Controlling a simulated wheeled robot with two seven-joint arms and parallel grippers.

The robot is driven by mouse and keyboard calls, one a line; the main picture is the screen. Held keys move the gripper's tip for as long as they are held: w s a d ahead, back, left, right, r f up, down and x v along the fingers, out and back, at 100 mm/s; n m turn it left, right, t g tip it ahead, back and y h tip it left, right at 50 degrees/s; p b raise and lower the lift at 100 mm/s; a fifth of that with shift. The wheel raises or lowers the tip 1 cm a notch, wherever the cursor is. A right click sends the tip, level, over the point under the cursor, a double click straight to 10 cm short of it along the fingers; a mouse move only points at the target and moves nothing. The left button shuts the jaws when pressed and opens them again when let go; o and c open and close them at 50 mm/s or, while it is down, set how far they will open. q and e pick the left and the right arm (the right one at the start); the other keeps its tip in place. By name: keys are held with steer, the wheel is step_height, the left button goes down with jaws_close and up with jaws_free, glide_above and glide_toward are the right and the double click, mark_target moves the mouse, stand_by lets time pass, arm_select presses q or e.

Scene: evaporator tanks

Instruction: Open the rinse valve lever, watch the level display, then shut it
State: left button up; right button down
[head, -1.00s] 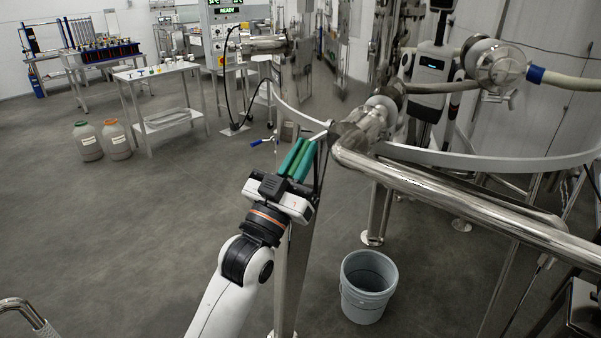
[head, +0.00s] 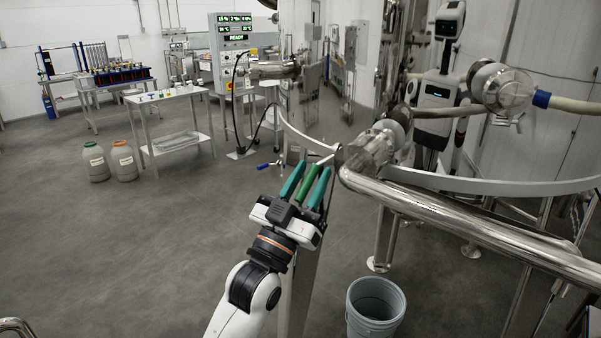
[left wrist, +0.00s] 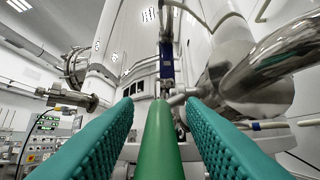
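My left gripper (head: 311,172) is open, with its teal fingers spread on either side of the rinse valve lever's green grip (head: 308,186). In the left wrist view the green grip (left wrist: 160,140) lies between the two fingers, with a visible gap on each side. A thin metal rod runs from the grip to the steel valve fitting (head: 368,150) at the pipe. The level display (head: 235,27) stands at the back, lit with green figures and the word READY; the small figures are hard to read. My right gripper is not in view.
A thick steel pipe (head: 470,220) crosses close on the right. A grey bucket (head: 375,305) stands on the floor below. A small blue-handled valve (head: 270,165) sits just left of the fingers. Two jugs (head: 110,160) and a bench (head: 165,96) are farther left.

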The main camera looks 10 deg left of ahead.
arm_select(q)
steer(key=b+v, duration=0.4)
steer(key=v, duration=0.8)
steer(key=shift+f, duration=0.1)
